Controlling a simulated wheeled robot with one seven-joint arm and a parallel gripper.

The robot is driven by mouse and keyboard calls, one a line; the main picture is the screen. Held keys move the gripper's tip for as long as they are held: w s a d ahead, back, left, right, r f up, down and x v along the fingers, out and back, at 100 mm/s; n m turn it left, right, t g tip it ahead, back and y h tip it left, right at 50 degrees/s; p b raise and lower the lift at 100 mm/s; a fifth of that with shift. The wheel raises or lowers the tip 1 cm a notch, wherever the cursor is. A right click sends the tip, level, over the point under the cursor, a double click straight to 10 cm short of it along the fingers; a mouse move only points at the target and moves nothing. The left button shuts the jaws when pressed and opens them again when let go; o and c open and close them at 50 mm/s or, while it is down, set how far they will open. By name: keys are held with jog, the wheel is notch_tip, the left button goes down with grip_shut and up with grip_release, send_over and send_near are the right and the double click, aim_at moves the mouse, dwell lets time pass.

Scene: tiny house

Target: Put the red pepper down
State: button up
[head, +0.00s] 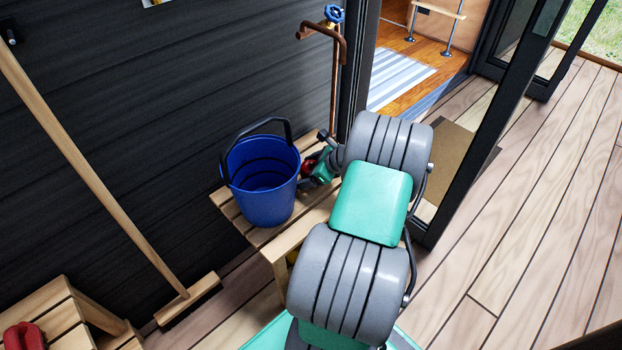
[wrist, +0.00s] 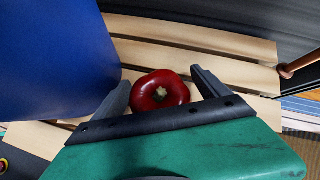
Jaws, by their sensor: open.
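The red pepper (wrist: 160,90) rests on the slats of a wooden bench (wrist: 200,38), with its stem side facing the camera in the wrist view. My gripper (wrist: 160,83) is open, with one finger on each side of the pepper and a visible gap to the right finger. The left finger is close to the pepper; I cannot tell whether it touches. In the head view the pepper (head: 308,166) is a small red patch beside my gripper (head: 316,172), partly hidden by it.
A blue bucket (head: 262,178) stands on the bench (head: 262,235), just left of my gripper. A copper tap pipe (head: 335,85) rises behind. A wooden broom (head: 110,200) leans on the dark wall. Another red item (head: 24,336) lies lower left. The deck at right is clear.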

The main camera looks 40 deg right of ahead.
jog(key=shift+r, duration=0.15)
jog(key=c, duration=1.6)
